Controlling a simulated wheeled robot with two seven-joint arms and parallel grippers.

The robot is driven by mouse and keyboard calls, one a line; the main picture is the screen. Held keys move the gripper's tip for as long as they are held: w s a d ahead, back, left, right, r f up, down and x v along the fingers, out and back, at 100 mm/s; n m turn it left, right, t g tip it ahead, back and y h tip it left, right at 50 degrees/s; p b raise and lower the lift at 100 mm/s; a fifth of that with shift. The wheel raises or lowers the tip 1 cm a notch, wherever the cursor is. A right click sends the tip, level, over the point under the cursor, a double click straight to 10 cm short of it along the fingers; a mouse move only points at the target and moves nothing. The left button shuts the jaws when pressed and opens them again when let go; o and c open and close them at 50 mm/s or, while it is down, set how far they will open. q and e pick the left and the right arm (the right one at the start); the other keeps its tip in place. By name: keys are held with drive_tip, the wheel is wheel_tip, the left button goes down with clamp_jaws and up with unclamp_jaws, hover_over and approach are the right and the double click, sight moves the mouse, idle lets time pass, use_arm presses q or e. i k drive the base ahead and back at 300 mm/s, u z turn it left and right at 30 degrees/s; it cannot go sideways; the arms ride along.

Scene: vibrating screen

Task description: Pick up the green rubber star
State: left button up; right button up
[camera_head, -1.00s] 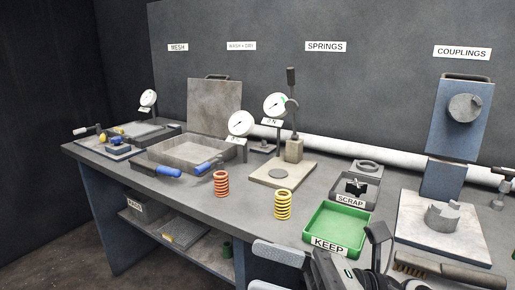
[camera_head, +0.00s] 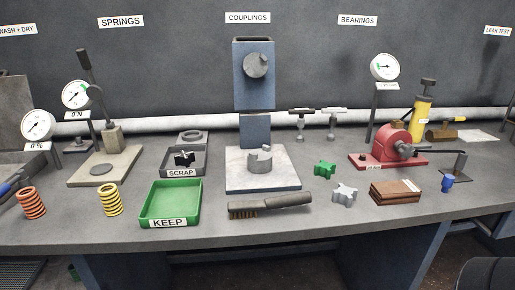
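The green rubber star (camera_head: 324,169) lies flat on the grey bench, right of the middle of the head view. It is small, lobed and fully visible, with nothing touching it. A similar grey metal star-shaped piece (camera_head: 344,193) lies just in front of it and slightly right. Neither of my grippers shows in the head view now, so their state and distance from the star cannot be seen.
A wire brush (camera_head: 270,204) lies front left of the star, and a brown block (camera_head: 395,192) front right. A red bearing housing (camera_head: 393,147) stands to the right, a couplings stand (camera_head: 262,184) to the left. The green KEEP tray (camera_head: 145,216) is farther left.

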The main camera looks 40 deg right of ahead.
sight(324, 169)
drive_tip(key=u, duration=0.45)
drive_tip(key=k, duration=0.2)
drive_tip(key=z, duration=1.75)
drive_tip(key=k, duration=0.2)
drive_tip(key=u, duration=0.45)
